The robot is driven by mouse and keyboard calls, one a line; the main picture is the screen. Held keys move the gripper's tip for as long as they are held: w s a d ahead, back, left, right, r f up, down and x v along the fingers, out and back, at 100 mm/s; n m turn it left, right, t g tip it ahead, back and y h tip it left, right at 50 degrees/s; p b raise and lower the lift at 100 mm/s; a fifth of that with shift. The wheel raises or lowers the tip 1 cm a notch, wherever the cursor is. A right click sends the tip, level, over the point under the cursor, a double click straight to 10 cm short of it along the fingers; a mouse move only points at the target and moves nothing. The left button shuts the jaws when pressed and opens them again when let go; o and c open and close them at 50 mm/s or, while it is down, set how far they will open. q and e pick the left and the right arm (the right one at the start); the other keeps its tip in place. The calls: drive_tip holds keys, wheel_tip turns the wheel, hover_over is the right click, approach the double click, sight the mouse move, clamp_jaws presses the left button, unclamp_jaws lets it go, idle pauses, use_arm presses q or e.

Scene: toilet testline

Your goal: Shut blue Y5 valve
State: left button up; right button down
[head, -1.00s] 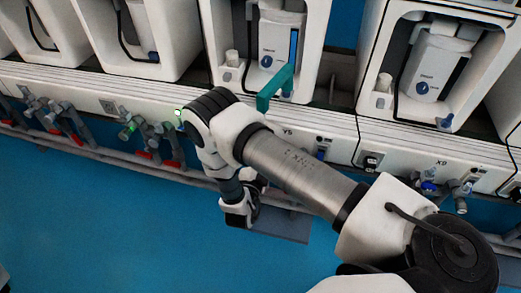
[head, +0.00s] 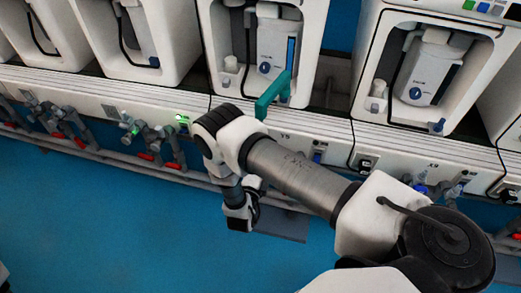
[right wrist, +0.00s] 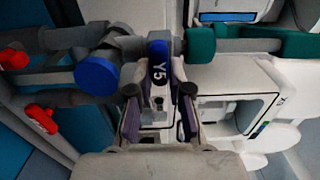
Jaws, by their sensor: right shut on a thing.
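The blue valve handle marked Y5 (right wrist: 158,66) is upright at the top middle of the right wrist view, on a grey pipe fitting. My right gripper (right wrist: 160,90) is shut on it, one finger on each side of the handle. In the head view my right arm crosses in front of the Y5 station and hides the valve. There its wrist (head: 241,212) hangs low in front of the pipes, and the fingertips are hidden. My left gripper is not in view.
A second blue knob (right wrist: 97,72) is left of the handle, with red handles (right wrist: 14,58) beyond. A teal part (right wrist: 200,45) is close on the right. A teal lever (head: 273,95) stands above my arm. The blue floor (head: 110,230) in front is clear.

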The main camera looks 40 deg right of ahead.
idle(0.3)
drive_tip(key=c, duration=1.1)
unclamp_jaws()
drive_tip(key=v, duration=0.7)
drive_tip(key=shift+s+a, duration=0.15)
